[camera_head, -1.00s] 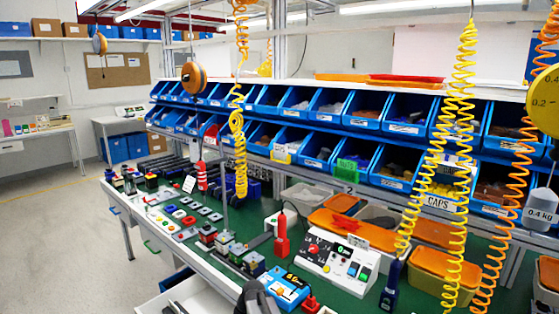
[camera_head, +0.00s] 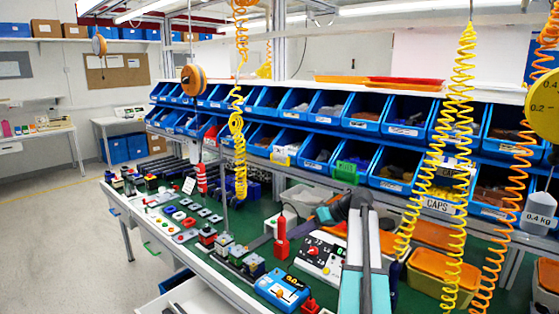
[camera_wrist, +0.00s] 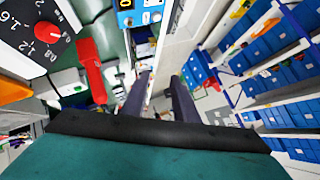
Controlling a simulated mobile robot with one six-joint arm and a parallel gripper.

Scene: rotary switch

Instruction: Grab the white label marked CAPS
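The label is not seen in the wrist view. In the head view my arm rises at the centre right and its upper end bends to the left. The gripper is well to the left of the label and apart from it.
Yellow and orange coiled hoses (camera_head: 512,170) hang near the label. Below are orange bins (camera_head: 440,273) and a white control box (camera_head: 318,258) with a red knob, partly behind my arm. A red tool (camera_head: 281,240) stands upright on the green bench. The floor at left is clear.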

